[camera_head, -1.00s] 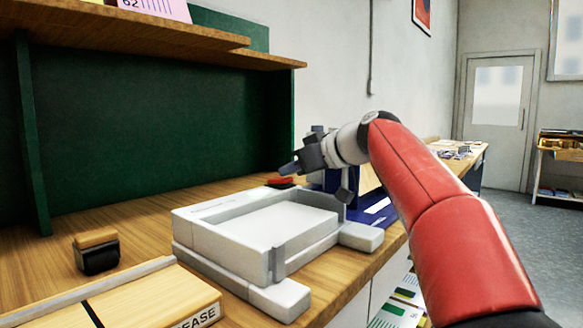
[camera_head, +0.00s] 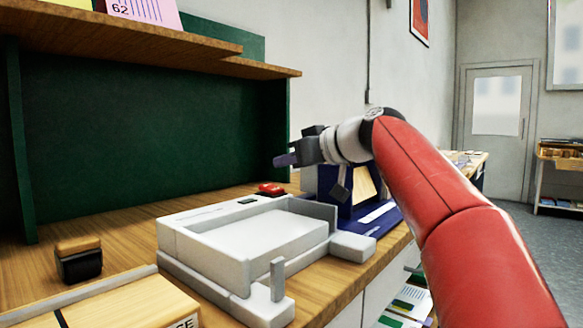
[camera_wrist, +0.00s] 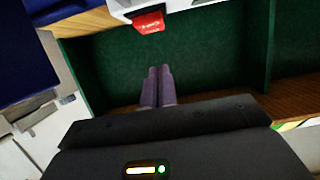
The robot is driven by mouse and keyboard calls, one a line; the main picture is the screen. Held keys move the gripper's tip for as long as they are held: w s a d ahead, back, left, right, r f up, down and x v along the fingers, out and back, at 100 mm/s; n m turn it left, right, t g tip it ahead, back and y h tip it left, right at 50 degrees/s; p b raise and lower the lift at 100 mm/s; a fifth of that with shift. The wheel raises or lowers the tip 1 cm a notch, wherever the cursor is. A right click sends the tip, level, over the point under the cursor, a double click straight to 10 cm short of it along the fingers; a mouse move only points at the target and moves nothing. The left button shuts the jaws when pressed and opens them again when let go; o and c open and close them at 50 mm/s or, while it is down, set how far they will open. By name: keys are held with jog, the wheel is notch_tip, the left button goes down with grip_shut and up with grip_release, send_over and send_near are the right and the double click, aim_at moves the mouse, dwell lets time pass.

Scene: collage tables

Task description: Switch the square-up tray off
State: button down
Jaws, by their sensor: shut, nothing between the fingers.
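The square-up tray (camera_head: 185,243) is a pale grey, shallow open box on a base, standing on the wooden bench. A small dark panel (camera_head: 247,201) shows on its back rim. A red switch (camera_head: 270,189) sits at its far back corner; it also shows at the top of the wrist view (camera_wrist: 149,22). My gripper (camera_head: 282,160) is above the red switch in the head view, apart from it. Its fingers (camera_wrist: 159,70) are together with nothing between them, pointing toward the green panel. Whether the switch is on or off I cannot tell.
A blue stand (camera_head: 350,192) is right behind the tray, close under my wrist. A green back panel (camera_head: 150,130) and a wooden shelf (camera_head: 130,33) rise at the left. A dark block with a wooden top (camera_head: 78,262) and a wooden board (camera_head: 120,305) lie in front.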

jog(key=s+d+b, duration=0.1)
jog(key=s+d, duration=0.5)
jog(key=d, duration=0.1)
jog(key=shift+d+r+b, duration=0.2)
jog(key=shift+d+b, duration=0.1)
jog(key=shift+b, duration=0.05)
jog(key=shift+d, duration=0.1)
